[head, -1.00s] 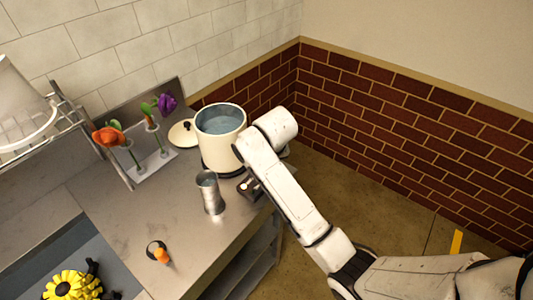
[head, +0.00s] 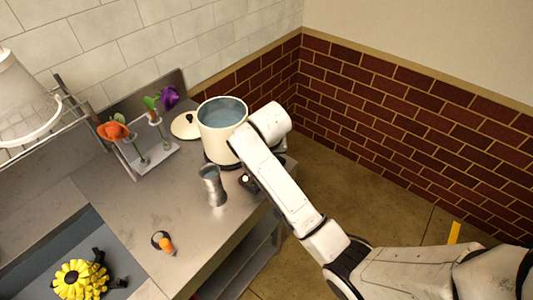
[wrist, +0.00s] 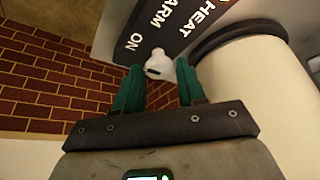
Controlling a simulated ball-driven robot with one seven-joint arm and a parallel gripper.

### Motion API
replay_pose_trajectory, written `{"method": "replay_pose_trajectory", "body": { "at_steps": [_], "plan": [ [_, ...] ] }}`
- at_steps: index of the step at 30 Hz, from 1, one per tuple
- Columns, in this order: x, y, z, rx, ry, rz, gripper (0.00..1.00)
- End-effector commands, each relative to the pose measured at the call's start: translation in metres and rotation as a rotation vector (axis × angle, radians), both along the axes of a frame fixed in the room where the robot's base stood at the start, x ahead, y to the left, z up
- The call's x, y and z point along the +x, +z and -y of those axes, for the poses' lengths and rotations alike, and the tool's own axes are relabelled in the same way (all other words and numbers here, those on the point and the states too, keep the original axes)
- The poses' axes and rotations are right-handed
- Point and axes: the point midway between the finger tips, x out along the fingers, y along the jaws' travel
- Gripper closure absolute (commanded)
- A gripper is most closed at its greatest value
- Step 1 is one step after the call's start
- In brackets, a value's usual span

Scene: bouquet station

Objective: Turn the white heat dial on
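The white heat dial (wrist: 158,66) stands out from a dark panel (wrist: 185,25) in the wrist view. The panel carries the words ON, WARM and HEAT. A dark mark shows on the dial's near face. My gripper (wrist: 159,72) has its two green fingers on either side of the dial, with small gaps at both sides, so it looks open around it. In the head view the cream pot (head: 220,145) holds water and stands beside the panel. A small white spot, likely the dial (head: 245,179), shows beside my arm, which hides most of the gripper.
A metal cup (head: 212,187) stands close to my arm on the counter (head: 130,210). A lid (head: 184,127) lies behind the pot, near a rack of flowers (head: 155,157). An orange-tipped item (head: 165,243) lies at the front. A brick wall (head: 400,120) stands to the right.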

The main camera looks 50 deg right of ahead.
Motion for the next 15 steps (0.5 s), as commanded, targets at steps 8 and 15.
{"method": "replay_pose_trajectory", "body": {
  "at_steps": [8, 15],
  "plan": [
    [-0.0006, -0.0011, -0.0004, 0.002, 0.001, -0.002, 0.41],
    [-0.0015, 0.0029, -0.0020, 0.002, 0.002, -0.003, 0.41]
  ]
}}
